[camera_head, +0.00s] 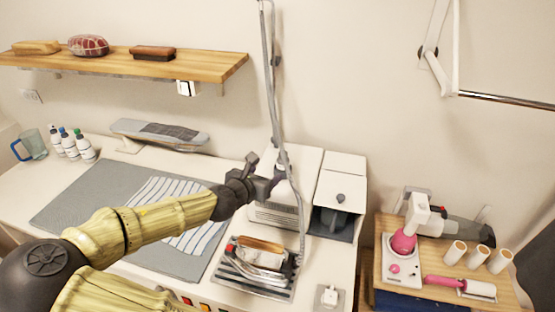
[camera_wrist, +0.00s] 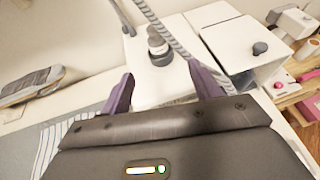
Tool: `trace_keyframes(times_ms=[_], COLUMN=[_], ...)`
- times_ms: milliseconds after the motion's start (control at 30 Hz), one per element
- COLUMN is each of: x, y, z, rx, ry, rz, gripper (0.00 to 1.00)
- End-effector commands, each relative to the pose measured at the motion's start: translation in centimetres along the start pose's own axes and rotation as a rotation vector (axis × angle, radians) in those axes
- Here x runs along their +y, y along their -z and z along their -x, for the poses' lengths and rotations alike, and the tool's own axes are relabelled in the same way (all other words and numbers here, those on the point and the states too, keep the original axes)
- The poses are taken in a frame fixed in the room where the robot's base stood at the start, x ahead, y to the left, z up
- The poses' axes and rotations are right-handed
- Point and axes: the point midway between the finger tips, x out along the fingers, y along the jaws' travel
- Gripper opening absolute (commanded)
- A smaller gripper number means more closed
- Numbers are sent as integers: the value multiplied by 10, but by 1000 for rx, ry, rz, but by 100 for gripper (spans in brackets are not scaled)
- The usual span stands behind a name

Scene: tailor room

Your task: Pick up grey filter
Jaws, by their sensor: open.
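A small grey filter with a dark base and a pale band (camera_wrist: 159,48) stands upright on top of a white box-shaped station (camera_wrist: 180,88) in the wrist view. It lies ahead of my gripper (camera_wrist: 163,84), roughly between the lines of its two purple fingers, and apart from them. In the head view my gripper (camera_head: 266,170) is open and empty over the left part of the station (camera_head: 303,165). The filter is largely hidden there behind the gripper and the hoses.
Grey hoses (camera_head: 270,80) hang down close beside my gripper. A white tank with a dark knob (camera_head: 344,170) stands right of the station. An iron (camera_head: 262,253) rests on a rack in front. A striped cloth (camera_head: 185,205) lies on the grey mat.

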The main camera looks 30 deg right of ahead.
Motion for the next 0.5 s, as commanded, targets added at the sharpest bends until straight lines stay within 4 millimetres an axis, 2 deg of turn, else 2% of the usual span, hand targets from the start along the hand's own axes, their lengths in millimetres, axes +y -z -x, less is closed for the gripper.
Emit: trace_keyframes(times_ms=[300,500], x=[4,2], y=[2,0], z=[2,-17], rx=[1,1], ry=[-10,-3], rz=[4,1], gripper=[63,63])
